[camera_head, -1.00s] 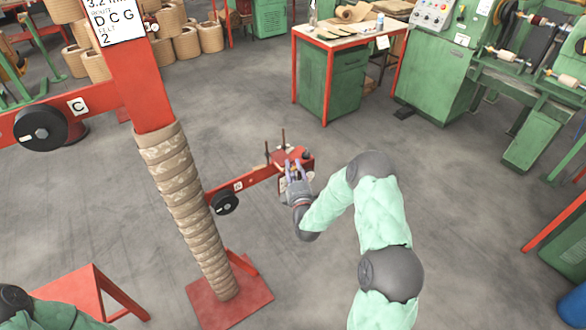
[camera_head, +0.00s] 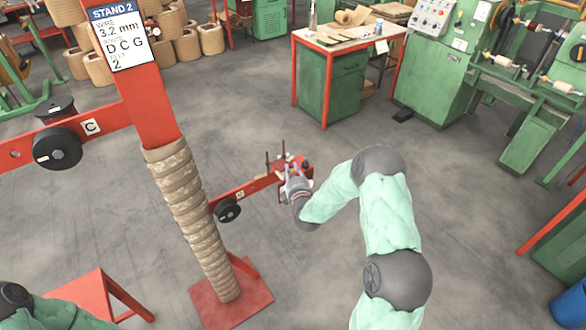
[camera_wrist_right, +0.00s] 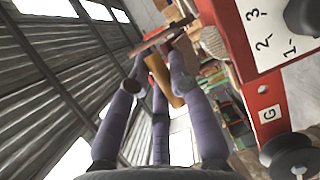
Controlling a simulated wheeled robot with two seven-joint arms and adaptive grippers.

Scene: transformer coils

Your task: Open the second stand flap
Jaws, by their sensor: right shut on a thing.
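Stand 2 has a red post with a white sign (camera_head: 122,37) reading "STAND 2". Tan ribbed wrapping covers its lower part (camera_head: 190,215). A low red flap arm (camera_head: 255,187) reaches right from the post, with a black spool (camera_head: 227,210) on it and a block with thin upright rods at its end. My right gripper (camera_head: 294,182) is at that end. In the right wrist view its purple-grey fingers (camera_wrist_right: 158,68) close around a tan piece (camera_wrist_right: 164,82) and a reddish bar (camera_wrist_right: 165,37). The exact contact is partly hidden. My left gripper is out of view.
An upper red arm with a black spool (camera_head: 57,148) reaches left. A red stool-like frame (camera_head: 85,300) stands at lower left. A green workbench (camera_head: 345,75) and green machines (camera_head: 440,60) stand behind.

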